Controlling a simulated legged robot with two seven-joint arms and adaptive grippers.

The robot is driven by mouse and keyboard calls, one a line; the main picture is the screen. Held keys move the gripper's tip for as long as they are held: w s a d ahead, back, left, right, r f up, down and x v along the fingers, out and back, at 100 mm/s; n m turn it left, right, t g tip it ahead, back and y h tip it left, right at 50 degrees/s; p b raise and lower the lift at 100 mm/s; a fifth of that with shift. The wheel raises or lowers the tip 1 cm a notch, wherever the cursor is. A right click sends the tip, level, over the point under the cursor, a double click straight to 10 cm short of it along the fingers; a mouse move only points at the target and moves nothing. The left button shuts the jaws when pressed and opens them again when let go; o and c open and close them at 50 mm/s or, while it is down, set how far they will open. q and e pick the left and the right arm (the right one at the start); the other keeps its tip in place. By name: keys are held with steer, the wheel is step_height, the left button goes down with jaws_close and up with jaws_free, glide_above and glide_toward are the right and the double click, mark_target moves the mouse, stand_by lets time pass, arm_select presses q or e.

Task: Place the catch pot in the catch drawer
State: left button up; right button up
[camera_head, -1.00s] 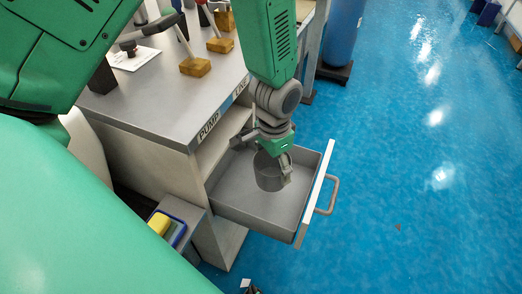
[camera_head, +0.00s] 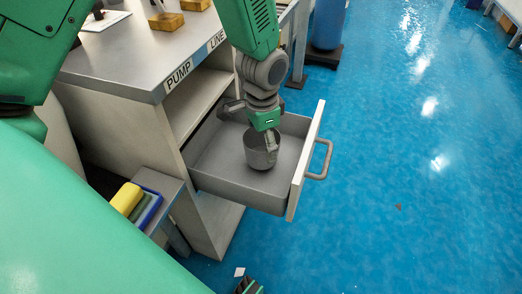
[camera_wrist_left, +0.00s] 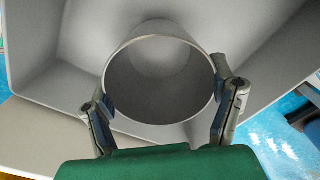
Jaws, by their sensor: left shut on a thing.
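The catch pot (camera_head: 258,158) is a grey open cylinder, upright inside the pulled-out catch drawer (camera_head: 222,162). My left gripper (camera_head: 264,140) comes down from above and is shut on the pot near its rim. In the left wrist view the fingers (camera_wrist_left: 164,100) press on opposite sides of the pot (camera_wrist_left: 160,118), and its round mouth looks empty. The drawer's grey floor and walls (camera_wrist_left: 50,80) surround it. I cannot tell whether the pot's base touches the drawer floor.
The drawer has a white front with a grey handle (camera_head: 320,160). Above it is the grey bench top (camera_head: 135,55) with a PUMP LINE label. A small side shelf holds a yellow block (camera_head: 126,198) and a blue tray (camera_head: 150,211). Open blue floor lies to the right.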

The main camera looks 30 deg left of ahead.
mark_target(256, 147)
arm_select(q)
step_height(256, 147, down, 3)
steer(key=shift+a+r+b, duration=0.1)
steer(key=shift+a+b, duration=0.05)
steer(key=shift+b, duration=0.3)
steer(key=shift+a, duration=0.55)
steer(key=o, duration=1.2)
steer(key=shift+a, duration=0.15)
steer(key=shift+o, duration=0.2)
steer(key=shift+d, duration=0.4)
steer(key=shift+d+r, duration=0.2)
steer(key=shift+r, duration=0.05)
step_height(256, 147, up, 12)
steer(key=p, duration=0.5)
steer(key=shift+f, duration=0.2)
arm_select(e)
step_height(256, 147, up, 4)
steer(key=shift+a+r, duration=0.15)
arm_select(q)
steer(key=shift+s+a+f, duration=0.1)
steer(key=shift+a, duration=0.25)
arm_select(e)
steer(key=shift+a+r, duration=0.1)
steer(key=shift+a, duration=0.15)
